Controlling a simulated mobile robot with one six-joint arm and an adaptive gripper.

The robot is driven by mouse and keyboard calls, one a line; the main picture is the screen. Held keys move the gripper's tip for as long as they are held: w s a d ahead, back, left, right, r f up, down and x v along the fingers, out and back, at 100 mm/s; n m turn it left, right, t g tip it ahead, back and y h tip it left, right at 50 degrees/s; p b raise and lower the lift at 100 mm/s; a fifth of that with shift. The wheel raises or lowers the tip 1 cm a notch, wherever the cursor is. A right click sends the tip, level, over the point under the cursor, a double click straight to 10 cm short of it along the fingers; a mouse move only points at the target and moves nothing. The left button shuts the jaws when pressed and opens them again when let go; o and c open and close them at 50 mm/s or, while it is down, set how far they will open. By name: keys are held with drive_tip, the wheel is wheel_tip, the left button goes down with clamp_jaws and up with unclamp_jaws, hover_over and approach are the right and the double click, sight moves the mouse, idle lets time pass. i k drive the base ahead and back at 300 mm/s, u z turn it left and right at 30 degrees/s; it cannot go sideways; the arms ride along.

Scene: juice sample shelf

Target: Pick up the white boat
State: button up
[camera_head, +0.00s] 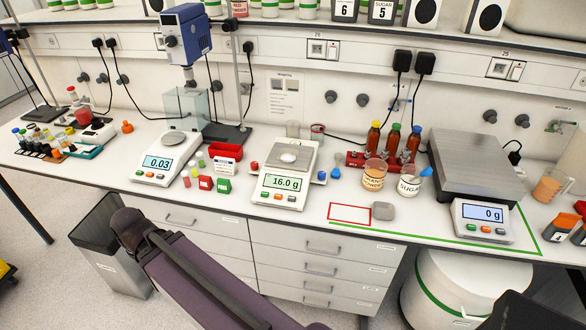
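A small white dish (289,157), which looks like the white boat, sits on the pan of the middle balance (281,189). That balance's display reads 16.0 g. The dish is small in this view, and I cannot make out its exact shape or whether anything lies in it. Nothing of mine touches the balance or the dish.
A red rack (357,160) with brown bottles stands right of the balance, behind tubs labelled orange powder (373,179) and sugar (408,185). A balance reading 0.03 (157,165) stands left. A large scale (481,219) stands right. A grey square piece (383,211) lies beside a red outline.

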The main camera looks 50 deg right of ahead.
sight(291, 156)
drive_tip(key=u, duration=0.05)
drive_tip(key=k, duration=1.65)
drive_tip(key=z, duration=1.55)
drive_tip(key=i, duration=1)
